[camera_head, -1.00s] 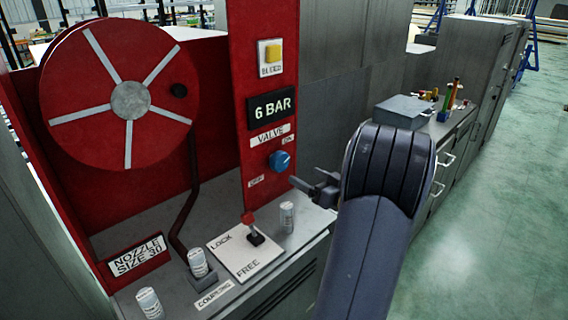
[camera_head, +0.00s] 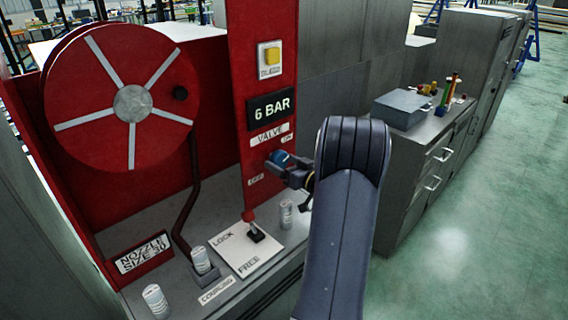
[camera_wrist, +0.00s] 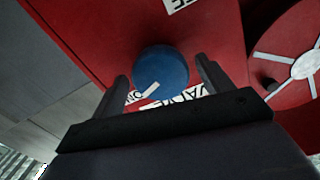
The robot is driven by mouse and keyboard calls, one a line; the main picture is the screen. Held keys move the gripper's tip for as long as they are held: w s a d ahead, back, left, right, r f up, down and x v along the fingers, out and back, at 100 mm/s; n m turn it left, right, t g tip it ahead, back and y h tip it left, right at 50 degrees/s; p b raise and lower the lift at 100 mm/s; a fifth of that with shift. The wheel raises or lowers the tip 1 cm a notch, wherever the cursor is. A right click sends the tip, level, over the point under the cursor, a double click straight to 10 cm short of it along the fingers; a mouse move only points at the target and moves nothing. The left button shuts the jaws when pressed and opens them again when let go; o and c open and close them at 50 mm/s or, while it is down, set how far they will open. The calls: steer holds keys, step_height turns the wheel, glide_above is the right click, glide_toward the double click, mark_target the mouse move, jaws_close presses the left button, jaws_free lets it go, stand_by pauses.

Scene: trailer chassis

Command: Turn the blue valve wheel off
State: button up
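The blue valve wheel (camera_head: 281,158) sits on the red panel under the VALVE label, between an ON label (camera_head: 286,138) and an OFF label (camera_head: 256,179). In the head view my gripper (camera_head: 277,163) is at the wheel and partly covers it. In the wrist view the wheel (camera_wrist: 161,70) is round and blue with a pale pointer mark toward the ON label. My gripper (camera_wrist: 160,78) is open there, with one finger on each side of the wheel and a gap to both. Whether the fingertips reach past the wheel's face is unclear.
On the red panel are a 6 BAR display (camera_head: 270,106) and a yellow button (camera_head: 271,56). A red hose reel (camera_head: 120,95) is at left. A red-tipped lever (camera_head: 253,229) on a LOCK/FREE plate and a small can (camera_head: 286,214) stand below my gripper.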

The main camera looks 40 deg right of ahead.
steer(key=c, duration=0.8)
steer(key=shift+c, duration=0.2)
